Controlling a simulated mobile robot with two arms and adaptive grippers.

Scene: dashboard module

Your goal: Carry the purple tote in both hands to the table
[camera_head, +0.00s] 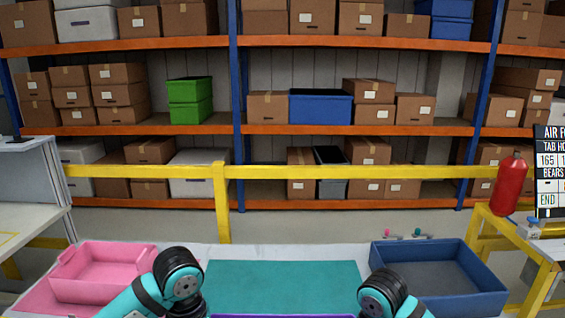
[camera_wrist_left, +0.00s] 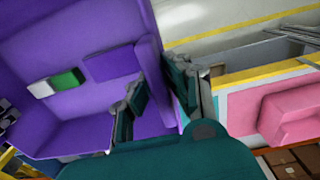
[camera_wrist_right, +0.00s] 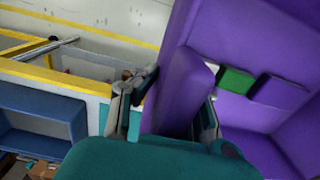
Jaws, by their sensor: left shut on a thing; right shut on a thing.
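The purple tote (camera_wrist_left: 152,45) fills much of both wrist views; it also shows in the right wrist view (camera_wrist_right: 182,98). In the head view only a thin strip of its rim (camera_head: 283,316) shows at the bottom edge. My left gripper (camera_wrist_left: 160,95) is shut on one side wall, a finger on each side. My right gripper (camera_wrist_right: 165,108) is shut on another wall the same way. A green and white block (camera_wrist_left: 60,83) and a purple block (camera_wrist_left: 110,63) lie inside the tote. The table (camera_head: 220,252) is ahead, bearing a teal mat (camera_head: 283,280).
A pink tray (camera_head: 100,270) stands left on the table and a blue bin (camera_head: 440,275) right. The teal mat between them looks clear. A yellow rail (camera_head: 350,172) and loaded shelves stand behind. A red extinguisher (camera_head: 508,185) is at the right.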

